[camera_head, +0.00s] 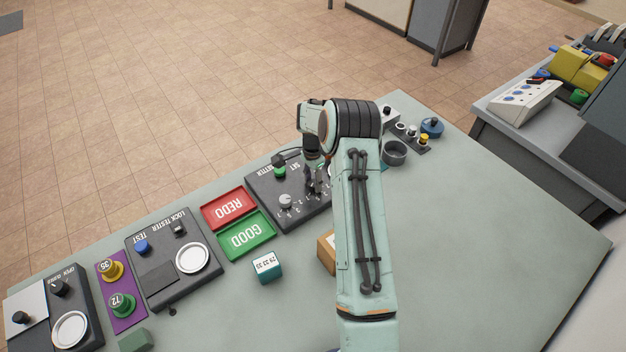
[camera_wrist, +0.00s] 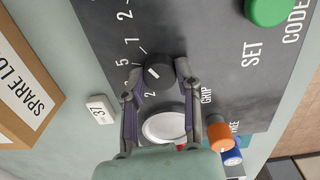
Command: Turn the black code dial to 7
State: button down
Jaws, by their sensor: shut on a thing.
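The black code dial (camera_wrist: 158,70) sits on the dark code setter panel (camera_wrist: 205,25); a pale pointer line shows on its top. Printed digits lie around it, including a 5 and a 2; a mark above looks like a 7 or a 1, and I cannot tell the exact setting. My gripper (camera_wrist: 156,84) is shut on the dial, one finger at each side, in the wrist view. In the head view my gripper (camera_head: 317,184) reaches down over the panel, and my arm hides its right part and the dial.
A red tray (camera_head: 229,209) and green tray (camera_head: 246,236) lie left of the panel. The table's right side is clear.

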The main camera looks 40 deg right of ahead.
aim_at(312, 182)
jog(key=c, duration=0.8)
grip_release()
notch_tip(312, 182, up, 12)
jog(key=shift+w, duration=0.15)
